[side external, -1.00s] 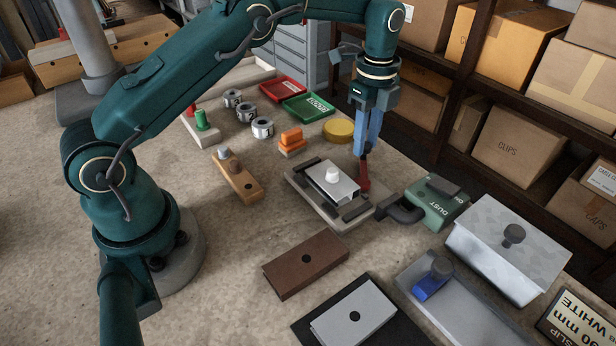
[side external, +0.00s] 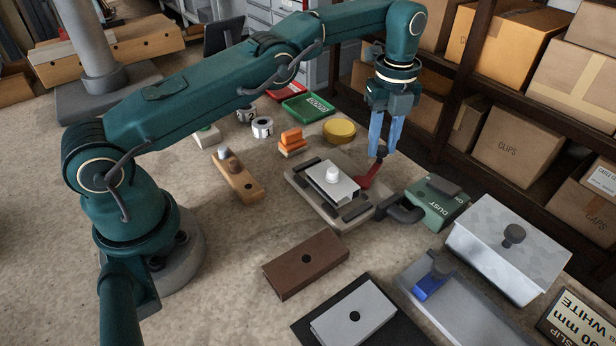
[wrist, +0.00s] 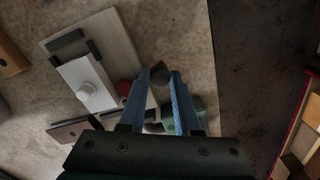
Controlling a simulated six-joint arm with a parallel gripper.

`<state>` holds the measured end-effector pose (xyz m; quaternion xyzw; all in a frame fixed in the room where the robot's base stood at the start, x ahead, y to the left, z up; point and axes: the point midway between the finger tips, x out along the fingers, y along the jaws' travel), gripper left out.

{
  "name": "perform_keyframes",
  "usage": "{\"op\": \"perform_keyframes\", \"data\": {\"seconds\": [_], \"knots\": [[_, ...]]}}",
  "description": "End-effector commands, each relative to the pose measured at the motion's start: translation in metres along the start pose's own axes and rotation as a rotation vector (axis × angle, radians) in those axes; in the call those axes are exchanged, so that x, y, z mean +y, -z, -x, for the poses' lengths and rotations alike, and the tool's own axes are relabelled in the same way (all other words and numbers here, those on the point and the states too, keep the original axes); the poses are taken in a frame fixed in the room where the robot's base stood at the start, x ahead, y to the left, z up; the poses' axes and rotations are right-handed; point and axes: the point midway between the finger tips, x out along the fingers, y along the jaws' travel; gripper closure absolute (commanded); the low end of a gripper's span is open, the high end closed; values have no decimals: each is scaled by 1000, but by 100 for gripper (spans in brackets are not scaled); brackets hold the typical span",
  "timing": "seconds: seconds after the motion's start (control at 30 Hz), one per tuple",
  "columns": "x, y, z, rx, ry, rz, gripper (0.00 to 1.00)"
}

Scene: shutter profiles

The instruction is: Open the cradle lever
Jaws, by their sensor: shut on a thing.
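The cradle (side external: 318,202) is a grey base with dark rails. A pale metal profile with a white knob (side external: 332,174) lies in it; the profile also shows in the wrist view (wrist: 75,75). The red cradle lever (side external: 369,176) sits at the cradle's back right corner and slants up and outward, away from the profile. Its dark end knob (wrist: 160,76) is between my fingertips. My gripper (side external: 377,154), with blue fingers, is shut on the lever's knob end. The fingers partly hide the lever in the wrist view.
A green dust box (side external: 437,203) with a dark hose stands just right of the cradle. A yellow round tin (side external: 339,131) and orange blocks (side external: 291,140) are behind it. A brown profile (side external: 305,263) lies in front. Shelving with boxes (side external: 514,137) borders the right side.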

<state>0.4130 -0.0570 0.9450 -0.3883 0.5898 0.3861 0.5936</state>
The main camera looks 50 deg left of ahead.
Motion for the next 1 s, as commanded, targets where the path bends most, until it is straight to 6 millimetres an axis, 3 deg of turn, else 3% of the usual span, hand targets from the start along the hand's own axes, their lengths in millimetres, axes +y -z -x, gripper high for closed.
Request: {"op": "perform_keyframes", "data": {"seconds": [0.37,0.4,0.47,0.5,1.0], "knots": [[2,3,0,9,-9,-7,100],[2,3,0,9,-9,-7,65],[2,3,0,8,-9,-6,42],[1,3,0,8,-8,-6,38],[3,0,0,4,-7,31,38]]}}
